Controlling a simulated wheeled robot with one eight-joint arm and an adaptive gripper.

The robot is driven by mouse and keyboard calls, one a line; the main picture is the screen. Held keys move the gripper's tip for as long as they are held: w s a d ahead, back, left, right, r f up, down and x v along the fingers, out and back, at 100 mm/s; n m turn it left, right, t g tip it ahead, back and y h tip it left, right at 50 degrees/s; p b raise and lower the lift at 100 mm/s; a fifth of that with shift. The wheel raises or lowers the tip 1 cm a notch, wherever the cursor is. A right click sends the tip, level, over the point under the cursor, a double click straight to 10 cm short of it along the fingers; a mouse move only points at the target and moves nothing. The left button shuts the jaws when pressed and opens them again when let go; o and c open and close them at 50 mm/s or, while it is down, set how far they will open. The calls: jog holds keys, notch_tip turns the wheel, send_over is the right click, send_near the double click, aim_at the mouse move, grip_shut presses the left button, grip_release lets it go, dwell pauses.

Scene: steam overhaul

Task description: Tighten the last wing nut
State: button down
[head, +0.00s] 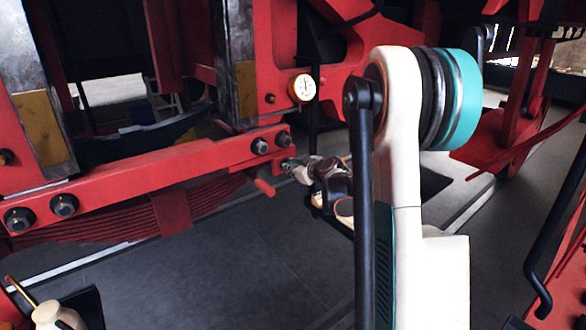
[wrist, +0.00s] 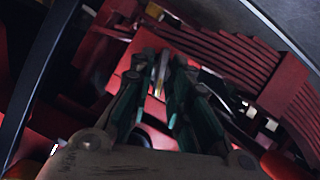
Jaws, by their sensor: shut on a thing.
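My gripper (head: 288,167) is at the right end of the red beam (head: 165,171), just below two dark hex nuts (head: 260,146). In the wrist view its two dark green fingers (wrist: 160,82) converge and are shut on a small, pale, narrow piece between the tips. This sits where the wing nut would be, but its wings are mostly hidden by the fingers and shadow. In the head view the fingertips cover it too. I cannot tell how far it is turned.
A red peg-like handle (head: 264,187) sticks out just below left of my gripper. A red leaf spring (head: 172,212) hangs under the beam. A cream jar (head: 55,315) stands at lower left. The dark floor in front is clear.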

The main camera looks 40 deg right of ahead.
jog(key=m+y+b, duration=0.1)
jog(key=m+y, duration=0.1)
jog(key=m, duration=0.2)
jog(key=d+m+t+y+b, duration=0.1)
jog(key=m+y+b, duration=0.1)
jog(key=m, duration=0.3)
jog(key=m+t+y+b, duration=0.1)
jog(key=m+y+b, duration=0.1)
jog(key=m+y, duration=0.2)
jog(key=shift+d+f+m, duration=0.15)
jog(key=shift+f+m, duration=0.25)
jog(key=shift+m, duration=0.3)
jog(key=shift+y, duration=0.3)
dwell(1.1)
jog(key=c, duration=1.8)
grip_release()
jog(key=shift+o, duration=0.2)
jog(key=v, duration=1.1)
jog(key=shift+s, duration=0.4)
